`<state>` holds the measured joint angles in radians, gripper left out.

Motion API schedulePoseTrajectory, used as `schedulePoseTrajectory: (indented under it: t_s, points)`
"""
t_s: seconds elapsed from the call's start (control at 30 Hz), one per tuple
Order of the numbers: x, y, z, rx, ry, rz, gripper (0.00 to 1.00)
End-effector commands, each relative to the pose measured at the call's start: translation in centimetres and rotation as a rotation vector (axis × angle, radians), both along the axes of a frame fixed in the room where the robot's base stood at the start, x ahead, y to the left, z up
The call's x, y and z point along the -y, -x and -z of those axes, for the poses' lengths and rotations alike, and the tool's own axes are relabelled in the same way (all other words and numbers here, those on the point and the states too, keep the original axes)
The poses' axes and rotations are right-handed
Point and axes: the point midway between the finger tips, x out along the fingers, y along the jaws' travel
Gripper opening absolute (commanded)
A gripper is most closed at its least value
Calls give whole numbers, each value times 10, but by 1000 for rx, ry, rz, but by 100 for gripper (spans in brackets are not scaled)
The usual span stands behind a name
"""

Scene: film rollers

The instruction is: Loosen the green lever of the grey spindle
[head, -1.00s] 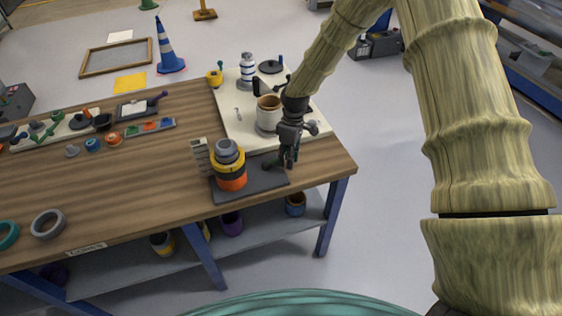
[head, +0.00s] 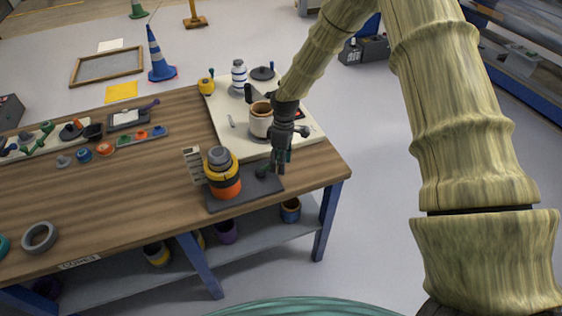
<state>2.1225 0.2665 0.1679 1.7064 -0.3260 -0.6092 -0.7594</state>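A dark grey base plate (head: 225,202) lies near the right front corner of the wooden table. On it stands an upright stack with a grey top (head: 219,158) and yellow and orange bands; this may be the grey spindle. A small dark green part (head: 262,171), which looks like the lever, sits low on the plate right of the stack. My gripper (head: 277,168) points down just right of this part. I cannot tell whether they touch. The fingers are small and dark, so their opening is unclear.
A cream board (head: 226,130) behind holds a beige cup (head: 260,120), a white and blue bottle (head: 239,76) and a yellow pot (head: 206,86). A pale slotted block (head: 192,164) stands left of the stack. Grey tape (head: 39,237) lies at left front; the table's middle is mostly clear.

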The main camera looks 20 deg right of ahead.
Motion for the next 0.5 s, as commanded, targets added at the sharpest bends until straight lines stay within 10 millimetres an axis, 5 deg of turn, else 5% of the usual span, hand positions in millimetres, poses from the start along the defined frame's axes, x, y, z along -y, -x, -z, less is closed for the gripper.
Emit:
schedulePoseTrajectory:
  t_s: [0.27, 0.5]
  points:
    - [1, 1, -4, -3, 0, -1, 54]
    - [5, -5, -39, 0, 1, -1, 54]
